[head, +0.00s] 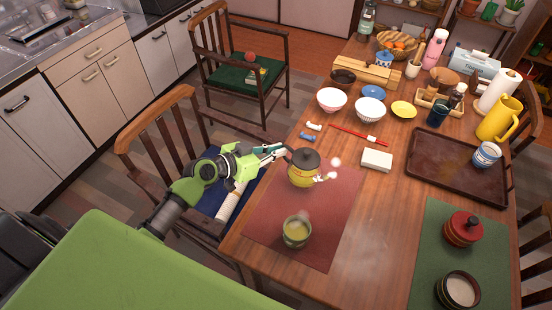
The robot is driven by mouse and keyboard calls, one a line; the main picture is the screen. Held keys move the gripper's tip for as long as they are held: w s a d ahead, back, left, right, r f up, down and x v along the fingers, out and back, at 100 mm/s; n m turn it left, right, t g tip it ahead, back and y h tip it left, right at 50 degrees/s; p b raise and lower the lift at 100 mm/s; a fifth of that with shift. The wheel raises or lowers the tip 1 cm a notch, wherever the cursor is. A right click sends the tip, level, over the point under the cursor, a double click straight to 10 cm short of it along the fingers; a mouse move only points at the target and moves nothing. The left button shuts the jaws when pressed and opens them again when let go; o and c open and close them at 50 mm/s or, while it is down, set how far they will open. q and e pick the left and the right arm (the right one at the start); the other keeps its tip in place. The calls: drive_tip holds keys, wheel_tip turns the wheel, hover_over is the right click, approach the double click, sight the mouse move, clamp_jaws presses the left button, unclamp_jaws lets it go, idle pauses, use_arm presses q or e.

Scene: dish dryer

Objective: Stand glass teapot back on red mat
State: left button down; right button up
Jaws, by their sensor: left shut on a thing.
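The glass teapot (302,174), with a dark lid and yellow contents, is upright at the far edge of the red mat (318,228) in the head view. Its spout side faces right. I cannot tell whether its base touches the mat or is slightly above it. My left gripper (282,152) reaches in from the left and is shut on the teapot's left side, where the handle is; the fingers partly hide the grip. A cup of greenish tea (297,231) stands on the near part of the red mat. My right gripper is out of view.
Small blue and white pieces (308,136), a red stick (352,132) and a white block (377,160) lie beyond the mat. A brown tray (455,175) and a green mat (425,240) are to the right. A wooden chair (160,115) stands by my left arm.

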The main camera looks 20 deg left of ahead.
use_arm(q)
drive_tip(key=f, duration=0.3)
drive_tip(key=shift+w+a+f, duration=0.25)
drive_tip(key=shift+a+f, duration=0.05)
drive_tip(key=shift+f, duration=0.05)
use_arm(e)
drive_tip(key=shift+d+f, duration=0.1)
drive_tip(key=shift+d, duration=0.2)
use_arm(q)
drive_tip(key=c, duration=2.2)
unclamp_jaws()
drive_tip(key=shift+s+f, duration=0.1)
drive_tip(key=shift+o, duration=0.2)
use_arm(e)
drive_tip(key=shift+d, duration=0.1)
use_arm(q)
drive_tip(key=b+v, duration=0.1)
drive_tip(key=v, duration=1.1)
drive_tip(key=shift+b, duration=0.4)
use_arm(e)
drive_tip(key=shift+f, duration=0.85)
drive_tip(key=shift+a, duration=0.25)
